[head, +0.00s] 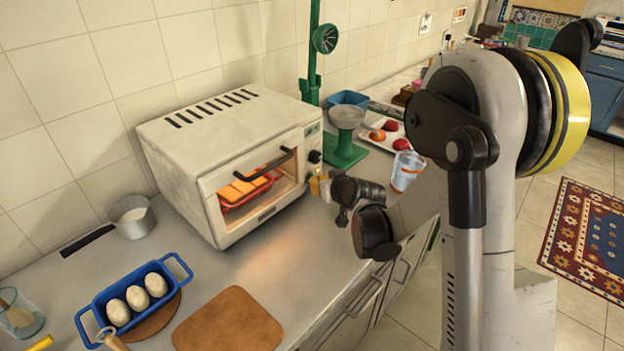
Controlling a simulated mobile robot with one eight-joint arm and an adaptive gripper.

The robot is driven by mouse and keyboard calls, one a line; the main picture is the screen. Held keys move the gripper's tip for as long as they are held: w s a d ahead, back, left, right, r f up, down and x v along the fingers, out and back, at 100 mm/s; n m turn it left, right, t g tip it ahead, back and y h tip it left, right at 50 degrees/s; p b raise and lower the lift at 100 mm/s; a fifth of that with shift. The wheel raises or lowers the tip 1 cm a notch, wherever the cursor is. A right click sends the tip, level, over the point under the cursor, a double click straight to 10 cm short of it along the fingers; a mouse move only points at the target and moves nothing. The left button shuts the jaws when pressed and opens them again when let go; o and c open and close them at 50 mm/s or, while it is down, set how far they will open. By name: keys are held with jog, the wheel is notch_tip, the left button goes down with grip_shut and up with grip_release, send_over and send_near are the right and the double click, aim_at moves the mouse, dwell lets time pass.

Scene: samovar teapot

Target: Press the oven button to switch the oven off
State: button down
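The cream toaster oven (225,130) stands on the counter against the tiled wall. Its inside glows, and orange pieces (250,184) on a red tray (248,200) show behind the dark handle (260,166). A dark knob (315,157) is on the right of its front panel. My gripper (314,186) is at the lower right of that panel, below the knob. The oven button is not clearly seen; the gripper covers part of the lower panel. I cannot tell whether the gripper touches the panel or how far its fingers are apart.
A blue dish (100,303) with three pale loaves, a wooden board (228,322) and a saucepan (133,222) lie left and front. A green stand (345,155), a cup (406,172) and a tray (376,139) are right of the oven. Counter before the oven is clear.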

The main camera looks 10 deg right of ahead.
jog(key=shift+s+d, duration=0.5)
jog(key=shift+s, duration=0.25)
jog(key=shift+s+d+b, duration=0.35)
jog(key=shift+s+d, duration=0.55)
jog(key=shift+s, duration=0.35)
jog(key=shift+s+d+b, duration=0.35)
jog(key=shift+s+d, duration=0.55)
jog(key=shift+s, duration=0.3)
dwell(0.7)
